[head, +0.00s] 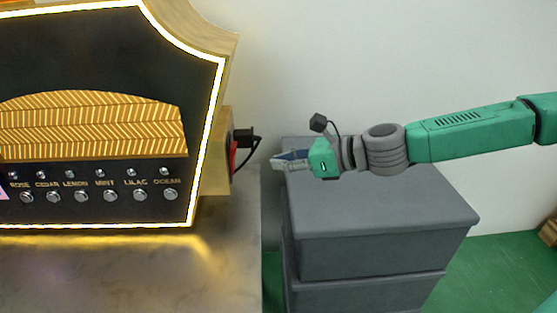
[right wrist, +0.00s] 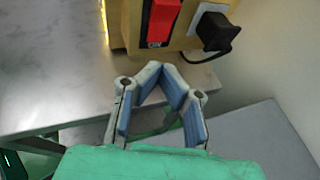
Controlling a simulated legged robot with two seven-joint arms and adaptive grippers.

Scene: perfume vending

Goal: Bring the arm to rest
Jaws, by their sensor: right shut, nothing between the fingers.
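My right arm (head: 470,130) reaches in from the right of the head view, green and grey, held above a grey cabinet. My right gripper (head: 277,160) points left toward the side of the vending machine, apart from it. In the right wrist view the gripper's (right wrist: 164,70) blue-padded fingers meet at their tips, with nothing between them. A red switch (right wrist: 160,20) marked ON is on the machine's side, beyond the fingertips. My left gripper is not in view.
The lit perfume machine (head: 205,170) stands on a marble counter (head: 130,270) at the left. A black plug (head: 244,136) sticks out of its side. The grey cabinet (head: 380,215) stands beside the counter, its top clear. A white wall is behind.

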